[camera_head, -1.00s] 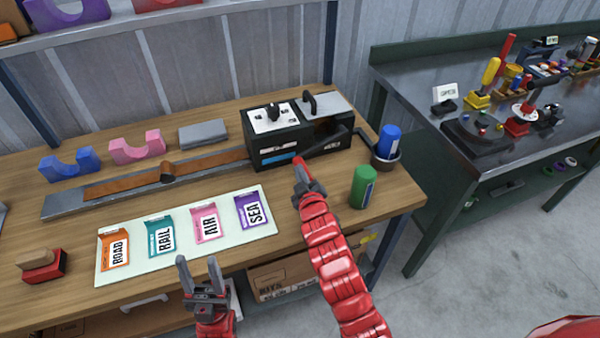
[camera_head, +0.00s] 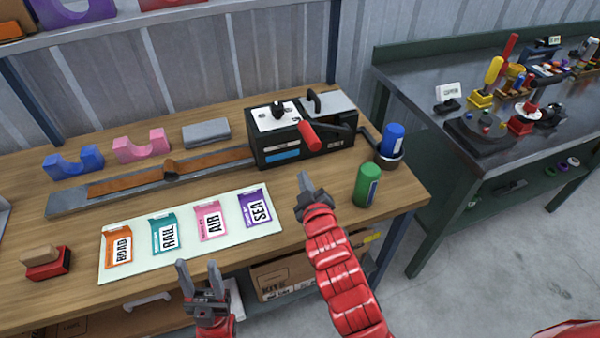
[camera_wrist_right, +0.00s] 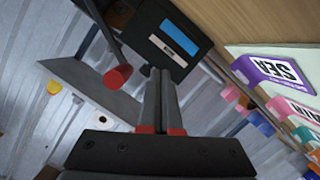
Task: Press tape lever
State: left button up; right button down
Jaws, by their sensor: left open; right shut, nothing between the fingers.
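The tape machine (camera_head: 270,148) is a black box with a pale top plate and a blue stripe on its front, at the back of the wooden bench. Its dark lever ends in a red handle (camera_head: 310,136), which stands out in front of the box's right part. The handle also shows in the right wrist view (camera_wrist_right: 118,77), left of the fingers. My right gripper (camera_head: 305,180) is shut and empty, in front of and below the handle, apart from it. My left gripper (camera_head: 202,278) is open and empty at the bench's front edge.
A card sheet (camera_head: 242,240) with ROAD, RAIL, AIR and SEA labels lies mid-bench. A green cylinder (camera_head: 367,186) and a blue one (camera_head: 392,140) in a dark cup stand at the right. A red-based stamp (camera_head: 46,262) is at the left.

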jog(key=shift+v, duration=1.45)
jog(key=shift+a+r, duration=0.1)
jog(key=shift+w, duration=0.1)
